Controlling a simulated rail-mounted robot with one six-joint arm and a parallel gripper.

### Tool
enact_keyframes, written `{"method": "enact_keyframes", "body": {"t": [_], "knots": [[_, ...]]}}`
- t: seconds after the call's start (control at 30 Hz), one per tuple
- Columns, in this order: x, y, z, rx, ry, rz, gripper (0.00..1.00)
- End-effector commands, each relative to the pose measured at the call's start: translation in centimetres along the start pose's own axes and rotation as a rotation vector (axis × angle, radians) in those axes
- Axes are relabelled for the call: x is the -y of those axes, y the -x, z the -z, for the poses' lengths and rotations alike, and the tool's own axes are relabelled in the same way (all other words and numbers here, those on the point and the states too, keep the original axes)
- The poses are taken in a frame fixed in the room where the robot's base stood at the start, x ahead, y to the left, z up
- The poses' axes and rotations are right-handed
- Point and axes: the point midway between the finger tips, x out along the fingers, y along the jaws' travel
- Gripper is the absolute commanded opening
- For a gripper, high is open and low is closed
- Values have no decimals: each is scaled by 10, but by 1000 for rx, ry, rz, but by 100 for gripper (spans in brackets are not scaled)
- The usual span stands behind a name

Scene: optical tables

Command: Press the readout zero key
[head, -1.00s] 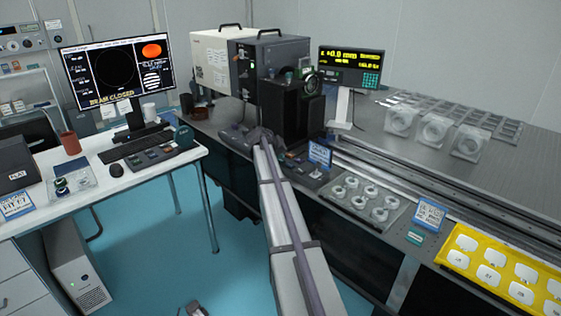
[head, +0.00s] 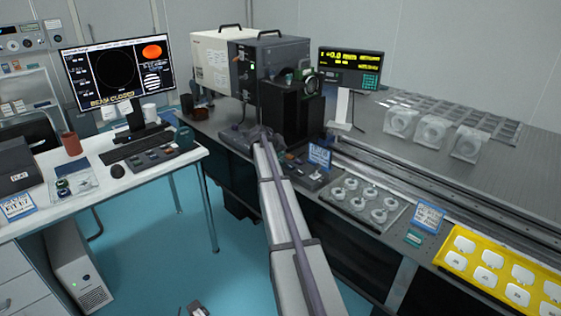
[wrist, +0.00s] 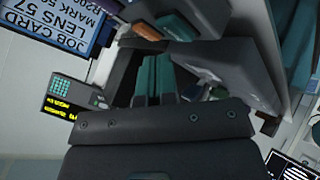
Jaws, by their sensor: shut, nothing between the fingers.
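The readout (head: 350,68) stands on a pale post at the back of the optical table, its dark screen lit with yellow characters. Its teal keypad (head: 371,81) is at the lower right of its face. I cannot pick out the zero key by its label. In the wrist view the readout (wrist: 64,106) shows tilted at the left, with its keypad (wrist: 72,90) above the yellow text. My gripper (wrist: 156,62) has teal fingers close together, shut and empty. The readout lies off to their left, apart from them. In the head view I cannot make out the fingertips clearly.
A job card (wrist: 65,25) is close at the wrist view's upper left. A large instrument housing (head: 250,60) stands left of the readout. Clear ring-shaped mounts (head: 433,130) stand to its right, and a yellow tray (head: 480,262) is at the front right. A monitor (head: 117,73) stands on the left desk.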

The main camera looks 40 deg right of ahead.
Motion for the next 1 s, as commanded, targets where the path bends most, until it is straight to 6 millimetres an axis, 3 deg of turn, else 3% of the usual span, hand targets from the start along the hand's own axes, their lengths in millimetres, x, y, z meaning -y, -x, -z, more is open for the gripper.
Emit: {"method": "enact_keyframes", "body": {"t": [0.5, 1.0], "knots": [[-26, 35, 25, 0, 0, 0, 0], [-25, 35, 25, 0, 0, 0, 0]]}}
